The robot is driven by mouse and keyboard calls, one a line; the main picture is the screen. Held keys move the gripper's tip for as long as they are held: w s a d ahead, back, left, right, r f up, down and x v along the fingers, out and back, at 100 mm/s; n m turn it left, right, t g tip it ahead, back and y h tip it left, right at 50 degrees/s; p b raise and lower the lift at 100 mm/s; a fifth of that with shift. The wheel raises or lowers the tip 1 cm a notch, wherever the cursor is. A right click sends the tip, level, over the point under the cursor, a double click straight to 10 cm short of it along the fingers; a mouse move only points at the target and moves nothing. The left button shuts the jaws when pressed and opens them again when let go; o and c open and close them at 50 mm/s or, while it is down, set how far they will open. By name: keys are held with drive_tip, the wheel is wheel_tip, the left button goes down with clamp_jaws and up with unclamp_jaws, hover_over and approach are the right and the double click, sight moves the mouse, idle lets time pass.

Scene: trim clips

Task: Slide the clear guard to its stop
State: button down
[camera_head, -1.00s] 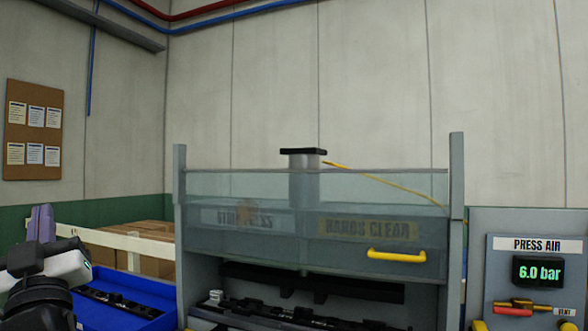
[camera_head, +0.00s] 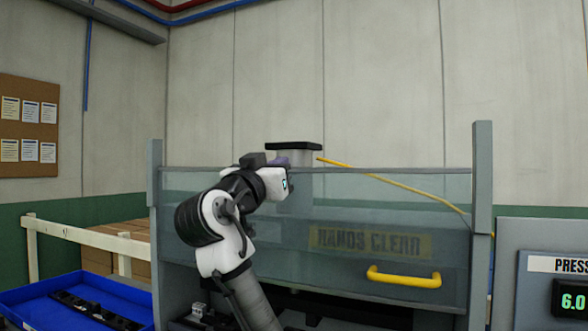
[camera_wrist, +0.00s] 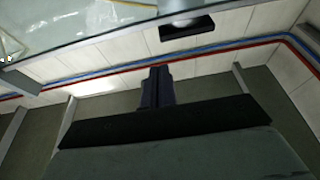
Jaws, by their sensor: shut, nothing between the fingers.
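The clear guard (camera_head: 345,205) is a see-through panel hung between two grey posts, with a yellow handle (camera_head: 403,278) at its lower right. Its top edge sits below the post tops, and an open gap shows under its lower edge. My gripper (camera_head: 297,159) is at the guard's top edge, left of centre, with its purple fingers closed and empty. Whether they touch the guard I cannot tell. The wrist view shows the dark fingers (camera_wrist: 158,86) together. My arm hides the guard's left part in the head view.
A black-capped press column (camera_head: 293,146) stands behind the guard, with a yellow cable running right. A right post (camera_head: 482,180) and left post (camera_head: 155,220) frame the guard. A blue tray (camera_head: 60,290) is at the lower left. A press air panel (camera_head: 548,280) is at the right.

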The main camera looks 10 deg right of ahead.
drive_tip(key=r+p+x, duration=0.1)
drive_tip(key=p+x, duration=0.4)
drive_tip(key=x, duration=0.5)
drive_tip(key=f, duration=0.5)
drive_tip(key=shift+s+a, duration=0.2)
drive_tip(key=shift+s, duration=0.1)
drive_tip(key=shift+w+f, duration=0.1)
drive_tip(key=shift+f, duration=0.05)
